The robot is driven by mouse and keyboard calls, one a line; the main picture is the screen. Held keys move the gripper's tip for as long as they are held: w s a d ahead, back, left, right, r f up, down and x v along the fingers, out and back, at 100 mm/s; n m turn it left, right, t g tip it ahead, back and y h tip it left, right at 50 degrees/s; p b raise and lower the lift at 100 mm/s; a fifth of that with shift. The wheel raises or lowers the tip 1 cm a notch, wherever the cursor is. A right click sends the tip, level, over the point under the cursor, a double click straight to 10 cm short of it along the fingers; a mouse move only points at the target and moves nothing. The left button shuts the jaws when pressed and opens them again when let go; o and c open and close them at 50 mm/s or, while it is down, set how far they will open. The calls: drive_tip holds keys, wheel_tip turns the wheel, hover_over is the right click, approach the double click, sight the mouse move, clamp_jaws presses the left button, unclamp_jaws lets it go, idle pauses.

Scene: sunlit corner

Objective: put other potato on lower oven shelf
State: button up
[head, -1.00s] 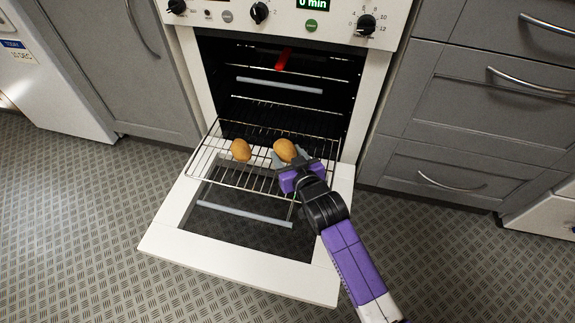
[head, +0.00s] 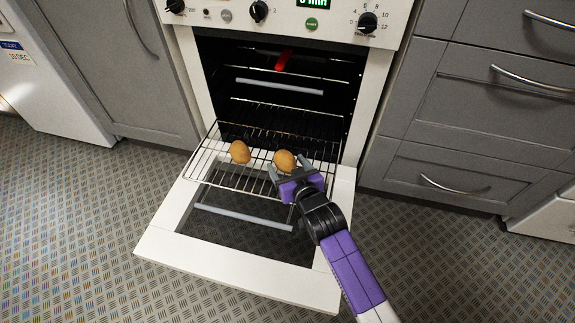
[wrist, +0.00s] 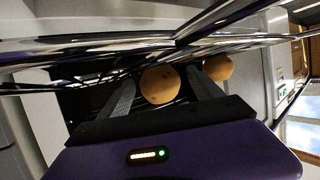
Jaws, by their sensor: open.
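Two brown potatoes rest on the pulled-out lower oven shelf (head: 215,176), a wire rack. One potato (head: 240,152) lies on the left; the other potato (head: 284,161) lies to its right, nearer my gripper. My gripper (head: 286,168) is open, its fingers at the right potato. In the wrist view the two fingers of my gripper (wrist: 160,98) stand apart, with the near potato (wrist: 160,85) between or just beyond their tips; I cannot tell whether they touch it. The farther potato (wrist: 218,68) shows past the right finger.
The oven door (head: 230,272) is folded down below the rack. A red item (head: 284,60) sits higher inside the oven. Grey drawers (head: 480,110) stand at the right and a grey cupboard (head: 120,70) at the left. The floor in front is clear.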

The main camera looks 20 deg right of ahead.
drive_tip(key=shift+r, duration=0.2)
drive_tip(key=p+v, duration=0.5)
drive_tip(key=v, duration=0.6)
drive_tip(key=shift+s, duration=0.1)
drive_tip(key=shift+s+r, duration=0.1)
drive_tip(key=shift+s, duration=0.3)
drive_tip(key=shift+s, duration=0.1)
drive_tip(key=s, duration=1.1)
drive_tip(key=s+r, duration=0.7)
drive_tip(key=s, duration=0.4)
drive_tip(key=s+r, duration=0.8)
drive_tip(key=s, duration=0.3)
drive_tip(key=shift+d+t, duration=0.4)
drive_tip(key=shift+d, duration=0.05)
